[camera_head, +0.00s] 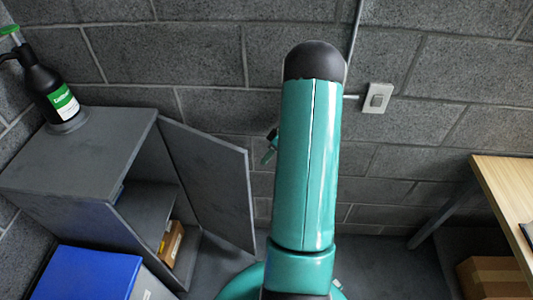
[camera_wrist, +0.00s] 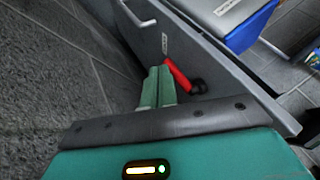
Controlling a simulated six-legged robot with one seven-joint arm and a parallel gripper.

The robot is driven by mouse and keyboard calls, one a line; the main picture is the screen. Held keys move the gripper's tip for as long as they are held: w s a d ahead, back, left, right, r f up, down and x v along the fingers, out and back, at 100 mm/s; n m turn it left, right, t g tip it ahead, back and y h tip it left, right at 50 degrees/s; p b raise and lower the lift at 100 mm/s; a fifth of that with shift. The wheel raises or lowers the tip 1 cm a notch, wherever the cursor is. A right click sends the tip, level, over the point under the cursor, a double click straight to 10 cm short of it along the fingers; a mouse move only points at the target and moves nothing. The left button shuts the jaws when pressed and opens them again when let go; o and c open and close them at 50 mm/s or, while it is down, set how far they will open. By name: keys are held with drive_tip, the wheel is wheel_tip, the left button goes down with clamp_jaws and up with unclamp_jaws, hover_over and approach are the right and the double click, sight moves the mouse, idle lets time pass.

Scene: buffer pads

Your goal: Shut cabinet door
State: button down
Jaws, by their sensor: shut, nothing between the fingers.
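The grey cabinet (camera_head: 92,150) stands at the left in the head view, its front open. Its door (camera_head: 212,180) is swung wide out to the right, and the shelves inside show. My gripper (camera_wrist: 157,86) is shut and empty in the wrist view. A grey panel with a pale handle (camera_wrist: 140,14) and a small label lies just beyond the fingers; it looks like the door's outer face (camera_wrist: 195,50). I cannot tell whether the fingers touch it. In the head view my arm hides most of the gripper; a small green part shows right of the door.
A bottle (camera_head: 50,88) stands on the cabinet top. A blue-lidded box (camera_head: 88,275) sits in front of the cabinet. A red and black item (camera_wrist: 181,77) is close to my fingers. A grey block wall (camera_head: 210,60) runs behind. A wooden table (camera_head: 510,185) stands at the right.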

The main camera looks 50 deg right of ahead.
drive_tip(key=a+f, duration=0.4)
drive_tip(key=a, duration=0.3)
drive_tip(key=shift+w+a+f, duration=0.15)
drive_tip(key=shift+w+f, duration=0.2)
drive_tip(key=shift+a, duration=0.15)
